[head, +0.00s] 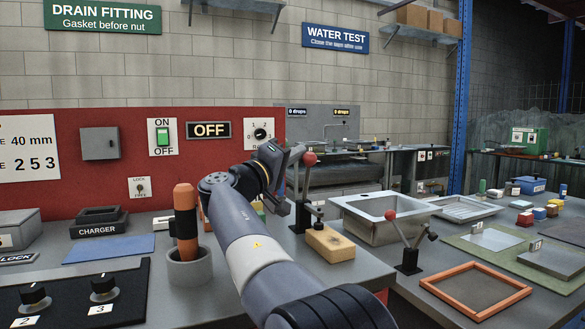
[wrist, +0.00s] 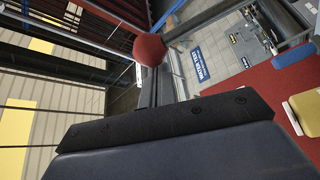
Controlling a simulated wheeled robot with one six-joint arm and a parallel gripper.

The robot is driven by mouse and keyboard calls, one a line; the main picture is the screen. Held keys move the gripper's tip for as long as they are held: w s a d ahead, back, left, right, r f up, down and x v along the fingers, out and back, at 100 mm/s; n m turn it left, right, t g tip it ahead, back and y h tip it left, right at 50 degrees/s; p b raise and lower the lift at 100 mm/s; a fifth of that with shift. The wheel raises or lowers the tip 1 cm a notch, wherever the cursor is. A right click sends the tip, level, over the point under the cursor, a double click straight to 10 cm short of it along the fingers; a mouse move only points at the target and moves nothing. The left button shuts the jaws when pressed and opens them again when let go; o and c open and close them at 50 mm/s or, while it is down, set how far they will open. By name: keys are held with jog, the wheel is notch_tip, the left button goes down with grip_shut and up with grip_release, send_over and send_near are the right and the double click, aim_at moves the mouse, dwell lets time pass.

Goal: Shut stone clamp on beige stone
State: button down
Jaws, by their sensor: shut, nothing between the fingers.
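The beige stone (head: 330,244) lies on the grey bench, right of my arm. The stone clamp stands at its back left edge, with a lever ending in a red ball knob (head: 309,159). The lever stands about upright. My gripper (head: 297,152) is shut and empty, just left of the red knob. In the wrist view the red knob (wrist: 149,49) shows close beyond the dark gripper edge; contact is unclear.
A second red-knobbed clamp (head: 408,262) stands to the right, in front of a metal sink (head: 380,220). An orange frame (head: 473,291) lies at the front right. An orange-handled tool (head: 186,215) stands in a grey cup (head: 189,268) left of my arm. A red panel stands behind.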

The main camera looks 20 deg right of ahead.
jog(key=shift+s, duration=0.25)
dwell(0.4)
notch_tip(320, 180, up, 10)
jog(key=p, duration=0.4)
dwell(0.6)
notch_tip(320, 180, down, 10)
jog(key=b, duration=0.4)
jog(key=shift+w, duration=0.15)
